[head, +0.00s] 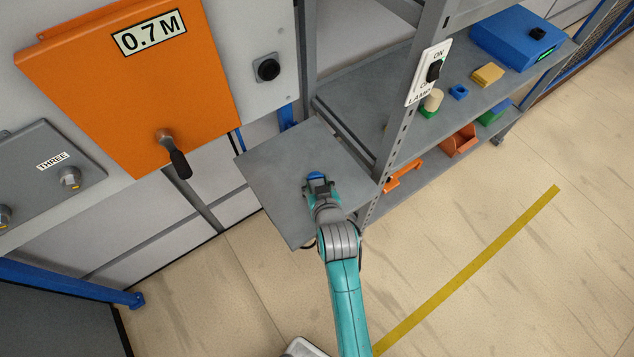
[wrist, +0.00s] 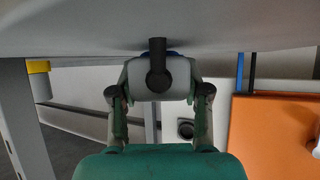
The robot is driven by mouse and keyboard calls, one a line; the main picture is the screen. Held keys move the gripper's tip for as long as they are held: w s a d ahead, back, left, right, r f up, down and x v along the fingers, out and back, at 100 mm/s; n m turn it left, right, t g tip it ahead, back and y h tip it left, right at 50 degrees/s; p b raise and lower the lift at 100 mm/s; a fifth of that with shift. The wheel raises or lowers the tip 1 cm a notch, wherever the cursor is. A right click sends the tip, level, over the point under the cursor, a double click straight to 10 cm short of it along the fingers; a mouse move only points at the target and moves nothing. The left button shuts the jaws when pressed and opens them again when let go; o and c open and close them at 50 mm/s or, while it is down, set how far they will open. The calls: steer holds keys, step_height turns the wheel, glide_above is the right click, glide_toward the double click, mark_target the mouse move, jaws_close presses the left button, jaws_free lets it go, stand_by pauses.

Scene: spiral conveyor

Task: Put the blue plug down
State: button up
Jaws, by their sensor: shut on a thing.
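The blue plug (head: 316,175) shows in the head view as a small blue patch at the tip of my gripper (head: 319,186). My gripper is shut on it. In the wrist view only a sliver of blue (wrist: 174,54) shows behind the grey and dark parts at the end of my gripper (wrist: 158,78). The plate's grey surface (wrist: 80,25) fills the top of that view, close to the plug. I cannot tell whether the plug touches it.
An orange door (head: 120,85) marked 0.7 M with a dark handle (head: 175,155) is left of the plate. A grey rack upright (head: 395,150) with a lamp switch (head: 429,72) is to the right. Rack shelves hold small blocks and a blue box (head: 515,35). The plate around my gripper is bare.

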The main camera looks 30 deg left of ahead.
steer(key=shift+f, duration=0.1)
steer(key=o, duration=1.3)
steer(key=v, duration=1.2)
